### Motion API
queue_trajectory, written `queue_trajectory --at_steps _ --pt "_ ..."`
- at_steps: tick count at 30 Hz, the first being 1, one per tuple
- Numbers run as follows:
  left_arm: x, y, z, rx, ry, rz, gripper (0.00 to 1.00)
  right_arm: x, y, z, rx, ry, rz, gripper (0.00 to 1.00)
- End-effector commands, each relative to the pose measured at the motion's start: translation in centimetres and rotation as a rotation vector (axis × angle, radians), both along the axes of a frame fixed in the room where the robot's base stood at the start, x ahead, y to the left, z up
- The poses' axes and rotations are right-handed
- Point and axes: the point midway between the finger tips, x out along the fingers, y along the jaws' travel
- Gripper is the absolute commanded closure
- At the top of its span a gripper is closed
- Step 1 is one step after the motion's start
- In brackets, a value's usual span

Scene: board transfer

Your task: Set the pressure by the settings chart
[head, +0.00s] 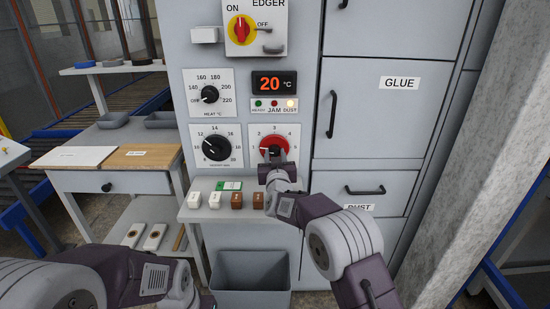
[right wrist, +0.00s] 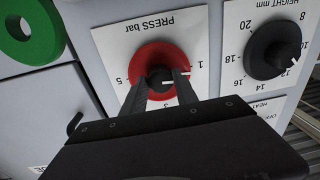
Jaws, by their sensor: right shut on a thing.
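The pressure dial (head: 281,141) has a red disc and black knob, on the front panel's lower right. It shows upside down in the right wrist view (right wrist: 147,57), labelled "PRESS bar", with 1, 3 and 5 readable. My right gripper (head: 273,155) is shut on the knob; its fingers (right wrist: 161,82) straddle it. The white mark seems to point towards the 1 side; the fingers partly hide it. A small green and white card (head: 231,185) lies on the ledge below; its print is too small to read. My left arm enters at the bottom left; its gripper is out of view.
White and brown blocks (head: 236,201) stand on the ledge. A grey bin (head: 250,258) sits below.

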Motion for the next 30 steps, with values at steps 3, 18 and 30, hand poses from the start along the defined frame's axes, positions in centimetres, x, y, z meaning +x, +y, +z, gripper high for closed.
queue_trajectory --at_steps 3,18,30 --pt "0.0 0.0 -1.0 0.000 0.000 0.000 0.64 0.0 0.0 -0.4 0.089 -0.001 0.000 1.00" --pt "0.0 0.0 -4.5 0.000 0.000 0.000 0.64 0.0 0.1 -0.4 0.561 -0.001 0.001 1.00" --pt "0.0 0.0 -7.0 0.000 0.000 0.000 0.64 0.0 0.2 -0.5 0.941 0.000 0.001 1.00"
